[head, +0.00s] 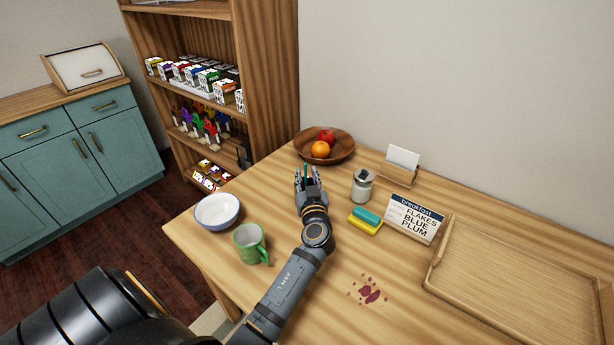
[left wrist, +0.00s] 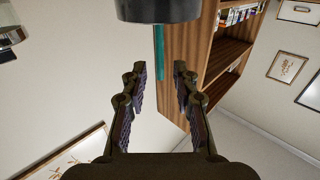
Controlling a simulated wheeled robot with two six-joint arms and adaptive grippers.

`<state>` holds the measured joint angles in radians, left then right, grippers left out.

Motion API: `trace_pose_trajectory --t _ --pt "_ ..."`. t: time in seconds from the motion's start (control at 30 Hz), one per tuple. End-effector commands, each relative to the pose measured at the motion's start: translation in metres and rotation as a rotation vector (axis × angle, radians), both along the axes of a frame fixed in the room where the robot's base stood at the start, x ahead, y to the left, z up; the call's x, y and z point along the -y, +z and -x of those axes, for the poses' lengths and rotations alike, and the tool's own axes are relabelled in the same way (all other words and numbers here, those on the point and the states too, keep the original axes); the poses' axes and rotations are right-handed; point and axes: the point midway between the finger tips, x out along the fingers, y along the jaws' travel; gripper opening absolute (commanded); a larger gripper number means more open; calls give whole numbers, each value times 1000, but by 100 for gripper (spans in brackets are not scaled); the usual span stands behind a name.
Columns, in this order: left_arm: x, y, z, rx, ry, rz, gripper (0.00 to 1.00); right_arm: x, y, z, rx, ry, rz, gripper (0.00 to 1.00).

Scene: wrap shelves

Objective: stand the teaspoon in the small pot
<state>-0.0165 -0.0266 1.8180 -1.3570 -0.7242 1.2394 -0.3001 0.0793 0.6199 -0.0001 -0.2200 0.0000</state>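My left gripper (head: 308,177) is over the table, pointing toward the back. In the left wrist view, which looks upside down, its two fingers (left wrist: 159,72) are open with a gap between them. The teaspoon's thin teal handle (left wrist: 158,50) stands up out of a dark small pot (left wrist: 158,8) with a grey rim. The handle lines up with the finger gap and touches neither finger. A bit of the teal handle (head: 306,169) shows at the gripper in the head view, where the hand hides the pot. The spoon's bowl is hidden. My right gripper is out of view.
A lidded glass jar (head: 362,186) stands close right of the gripper. A fruit bowl (head: 340,148) is behind. A green mug (head: 249,243) and white bowl (head: 217,211) are left; a sponge (head: 365,221), sign (head: 414,218) and wooden tray (head: 520,290) are right.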

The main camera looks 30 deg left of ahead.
Motion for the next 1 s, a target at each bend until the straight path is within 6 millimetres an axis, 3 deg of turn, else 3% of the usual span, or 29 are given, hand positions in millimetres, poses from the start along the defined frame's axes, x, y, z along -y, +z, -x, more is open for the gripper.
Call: trace_pose_trajectory --t 0.37,0.7,0.83,1.0 --pt "0 7 0 2 1 -1 35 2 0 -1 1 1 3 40" --pt "0 78 0 5 -1 1 35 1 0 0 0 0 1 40" --pt "0 94 0 3 1 2 35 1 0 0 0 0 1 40" --pt "0 100 0 0 0 0 35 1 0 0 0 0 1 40"
